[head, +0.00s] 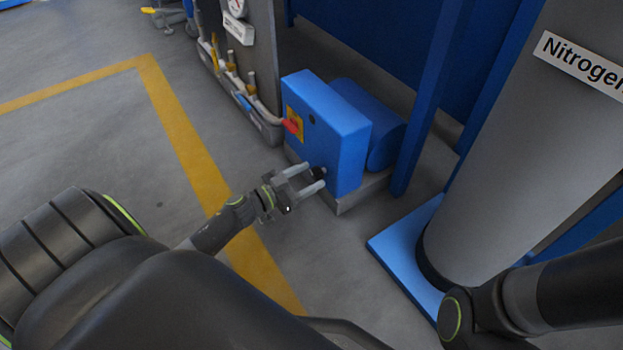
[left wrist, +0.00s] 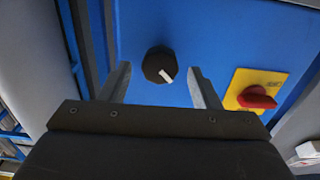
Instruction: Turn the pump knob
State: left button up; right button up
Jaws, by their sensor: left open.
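The pump knob (left wrist: 158,64) is black with a white pointer mark, on the front of a blue box (head: 340,127). In the left wrist view its pointer aims down and to the right. In the head view the knob (head: 319,172) is small and dark, low on the box face. My left gripper (head: 308,180) is open, with its fingers pointing at the box. In the left wrist view the knob shows between and just beyond the two fingertips (left wrist: 160,80); I cannot tell any contact. My right gripper is not in view; part of my right arm shows at lower right.
A red switch on a yellow plate (left wrist: 254,94) sits beside the knob; it also shows in the head view (head: 294,124). A blue cylinder (head: 368,122) lies behind the box. A grey Nitrogen tank (head: 520,130) stands to the right. Open floor with yellow lines (head: 185,135) lies left.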

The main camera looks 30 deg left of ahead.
pick_arm(q)
jog(key=shift+x, duration=0.75)
jog(key=c, duration=1)
jog(key=shift+m, duration=0.4)
jog(key=m+p, duration=0.1)
jog(key=m, duration=0.1)
jog(key=shift+m+p, duration=0.35)
jog(key=shift+m, duration=0.05)
jog(key=shift+s+d+m+p, duration=0.1)
jog(key=shift+m+p, duration=0.2)
jog(key=shift+m, duration=0.9)
jog(key=shift+f+m, duration=0.1)
jog(key=shift+m, duration=1.4)
